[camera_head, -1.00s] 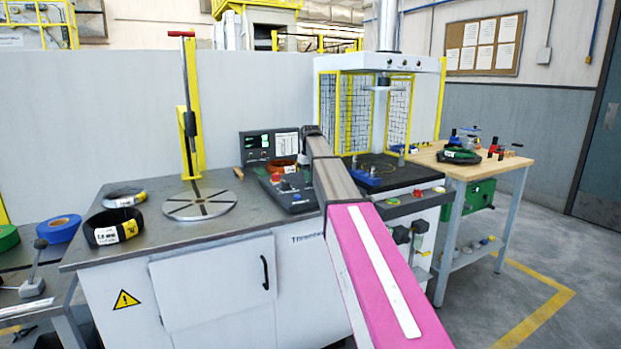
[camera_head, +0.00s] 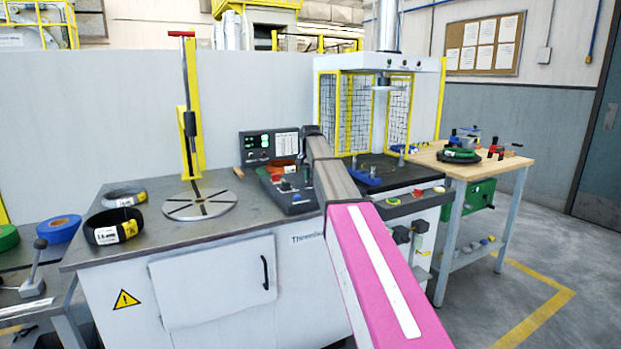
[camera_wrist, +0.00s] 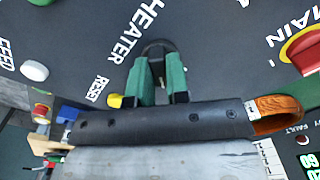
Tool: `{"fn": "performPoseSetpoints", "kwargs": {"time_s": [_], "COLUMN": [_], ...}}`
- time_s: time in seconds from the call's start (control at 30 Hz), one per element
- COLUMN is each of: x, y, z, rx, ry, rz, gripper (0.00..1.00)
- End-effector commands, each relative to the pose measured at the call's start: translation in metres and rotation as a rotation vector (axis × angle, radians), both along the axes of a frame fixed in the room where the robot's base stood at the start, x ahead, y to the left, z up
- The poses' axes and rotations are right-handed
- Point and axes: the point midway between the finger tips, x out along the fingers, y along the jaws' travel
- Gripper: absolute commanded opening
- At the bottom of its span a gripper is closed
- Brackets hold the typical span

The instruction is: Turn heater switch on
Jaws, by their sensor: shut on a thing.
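The heater switch (camera_wrist: 157,47) is a dark rotary knob beside the white HEATER lettering (camera_wrist: 137,32) on the dark control panel. In the wrist view my gripper (camera_wrist: 161,78) has its green fingers on either side of the knob, closed on it. The fingers hide part of the knob, so I cannot tell its exact setting. In the head view the control panel (camera_head: 300,203) is on the grey workbench, and my arm hides part of it.
A red MAIN switch (camera_wrist: 303,50) on yellow, a white FEED button (camera_wrist: 34,70) and a yellow knob (camera_wrist: 115,101) near RESET are close by. In the head view a display (camera_head: 258,147) stands behind the panel. Wire coils (camera_head: 115,226) and a round turntable (camera_head: 200,206) are at left.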

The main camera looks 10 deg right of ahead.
Motion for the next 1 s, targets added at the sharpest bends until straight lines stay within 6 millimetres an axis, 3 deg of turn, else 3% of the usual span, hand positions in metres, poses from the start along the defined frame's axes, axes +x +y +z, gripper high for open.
{"fn": "performPoseSetpoints", "kwargs": {"time_s": [0.6,1.0], "x": [0.0000,0.0000], "y": [0.0001,0.0001], "z": [0.0003,0.0003], "rx": [0.000,0.000], "ry": [0.000,0.000], "rz": [-0.571,-0.811], "gripper": [0.00,0.00]}}
